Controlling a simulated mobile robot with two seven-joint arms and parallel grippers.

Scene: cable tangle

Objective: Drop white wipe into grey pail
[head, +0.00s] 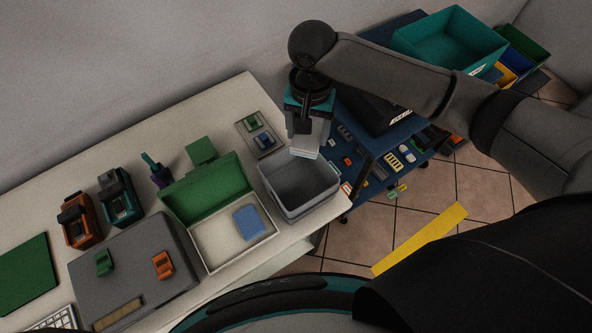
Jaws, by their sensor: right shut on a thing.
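The grey pail (292,200) is an open rectangular bin at the right end of the white table. My right gripper (306,146) points down over the back right part of the pail. It is shut on the white wipe (305,152), and only the wipe's pale lower part shows below the fingers. The wipe appears above the pail's opening; I cannot tell its exact height. The inside of the pail that I can see looks empty. My left gripper is not in view.
A box with a green lid (205,190) and a blue item (247,222) inside stands left of the pail. A small grey plate (256,135) with green and blue pieces lies behind. A blue cart (372,165) with small parts stands at right.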

